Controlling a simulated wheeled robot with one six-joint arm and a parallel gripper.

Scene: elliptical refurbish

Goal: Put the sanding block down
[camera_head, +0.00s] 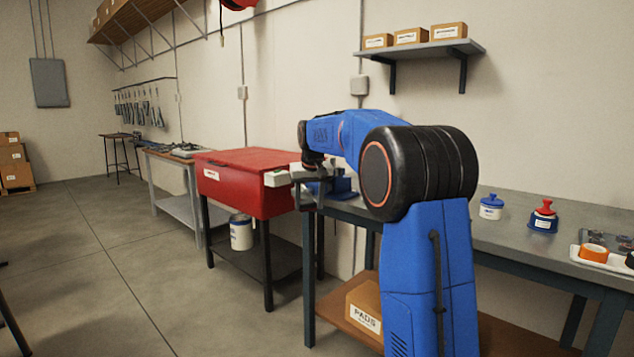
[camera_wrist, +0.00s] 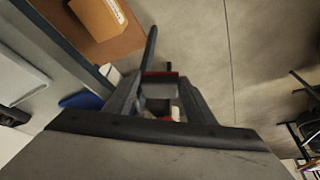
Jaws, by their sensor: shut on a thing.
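My gripper (camera_wrist: 160,98) is shut on a small grey block with red edges, the sanding block (camera_wrist: 158,91), in the wrist view. The fingers hide much of the block's sides. In the head view my gripper (camera_head: 297,180) is at the left end of the grey workbench (camera_head: 482,228), level with the red cabinet behind it. A pale piece shows at its left; I cannot tell if it is the block or part of the gripper. In the wrist view there is floor below the held block, beyond the bench edge.
A blue object (camera_head: 343,187) stands on the bench just right of the gripper. A red cabinet (camera_head: 240,190) is close on the left. Jars (camera_head: 491,209), a red-topped container (camera_head: 543,218) and a white tray (camera_head: 598,262) with an orange roll stand at the bench's right. Bare bench top lies between.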

